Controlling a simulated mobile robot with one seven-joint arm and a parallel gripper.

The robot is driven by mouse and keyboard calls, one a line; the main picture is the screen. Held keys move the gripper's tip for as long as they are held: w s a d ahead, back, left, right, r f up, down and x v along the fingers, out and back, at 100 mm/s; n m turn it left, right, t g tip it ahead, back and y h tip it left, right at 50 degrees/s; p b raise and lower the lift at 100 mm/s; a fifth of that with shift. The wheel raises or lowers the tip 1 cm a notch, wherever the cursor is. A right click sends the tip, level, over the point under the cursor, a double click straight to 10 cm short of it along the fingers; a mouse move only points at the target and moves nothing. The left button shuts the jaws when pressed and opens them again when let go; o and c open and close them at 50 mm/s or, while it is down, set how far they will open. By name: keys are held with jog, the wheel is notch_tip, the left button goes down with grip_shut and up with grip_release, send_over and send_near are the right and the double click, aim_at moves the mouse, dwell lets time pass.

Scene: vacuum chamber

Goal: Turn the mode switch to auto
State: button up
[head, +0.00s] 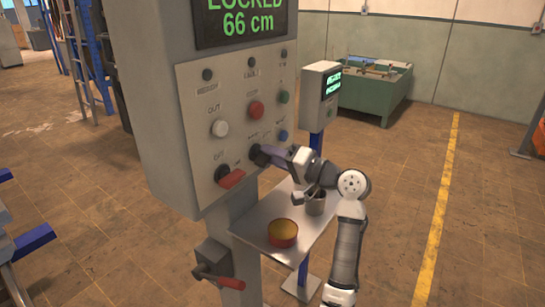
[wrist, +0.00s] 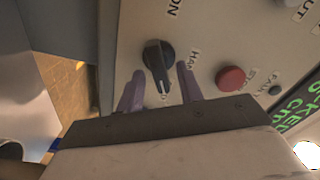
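The mode switch appears to be the black rotary knob (wrist: 158,60) on the grey control panel (head: 240,130). In the wrist view its grip bar is nearly upright in the picture, slightly slanted, with a white mark at its lower end. A label starting "HAN" is printed to its right; I cannot read an auto label. My gripper (wrist: 159,72) is open, its two purple fingers on either side of the knob, with gaps showing on both sides.
A red-handled switch (head: 230,178) sits left of my gripper, a red button (head: 256,109) above and a blue button (head: 283,135) to the right. Below is a shelf (head: 262,220) with an orange-red bowl (head: 283,233) and a grey cup (head: 315,203).

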jog(key=b+v, duration=0.3)
jog(key=v, duration=1)
jog(key=shift+b, duration=0.35)
jog(key=shift+s+d, duration=0.1)
